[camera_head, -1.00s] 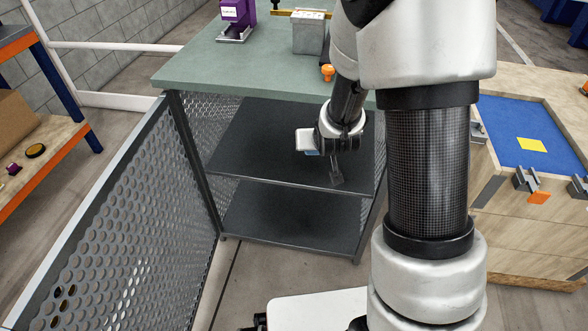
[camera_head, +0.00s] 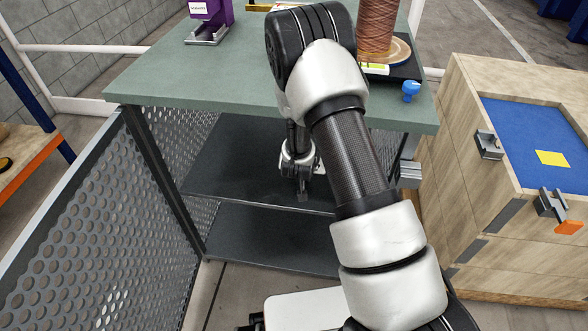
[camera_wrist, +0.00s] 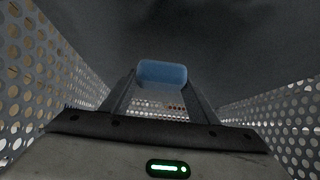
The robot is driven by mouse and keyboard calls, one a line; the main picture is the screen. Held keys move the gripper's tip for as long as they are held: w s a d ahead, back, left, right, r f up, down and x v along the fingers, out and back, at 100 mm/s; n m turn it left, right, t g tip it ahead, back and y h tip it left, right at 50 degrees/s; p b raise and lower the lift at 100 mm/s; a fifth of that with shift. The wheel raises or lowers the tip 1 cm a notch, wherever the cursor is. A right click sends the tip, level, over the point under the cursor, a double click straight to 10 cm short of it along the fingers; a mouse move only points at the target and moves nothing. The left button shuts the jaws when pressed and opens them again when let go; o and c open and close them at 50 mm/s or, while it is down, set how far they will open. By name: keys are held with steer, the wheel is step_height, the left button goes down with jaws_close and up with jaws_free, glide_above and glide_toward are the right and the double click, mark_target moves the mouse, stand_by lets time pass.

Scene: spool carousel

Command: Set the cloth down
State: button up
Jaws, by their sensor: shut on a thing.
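The blue cloth (camera_wrist: 162,73) shows in the wrist view as a small, folded-looking pad between my two fingertips. My gripper (camera_wrist: 160,86) is shut on it. In the head view my gripper (camera_head: 303,188) points down over the dark upper shelf (camera_head: 235,165) of the bench, beneath the green top. The cloth is hidden there, and I cannot tell whether it touches the shelf.
The green bench top (camera_head: 190,75) overhangs my arm. It carries a purple device (camera_head: 210,18), a copper-coloured spool (camera_head: 377,30) and a blue knob (camera_head: 411,90). Perforated panels (camera_wrist: 35,85) flank the shelf. The shelf's left part looks bare. A wooden cabinet (camera_head: 455,140) stands right.

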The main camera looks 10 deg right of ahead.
mark_target(306, 186)
step_height(306, 186, down, 8)
steer(key=shift+f+b, duration=0.1)
steer(key=shift+b, duration=0.95)
steer(key=o, duration=1.1)
steer(key=shift+f, duration=0.1)
steer(key=shift+s+a+r, duration=0.1)
steer(key=shift+s+r, duration=0.1)
steer(key=shift+r, duration=0.2)
steer(key=p+v, duration=0.3)
steer(key=v, duration=0.8)
steer(key=shift+s+r, duration=0.15)
steer(key=shift+s, duration=0.1)
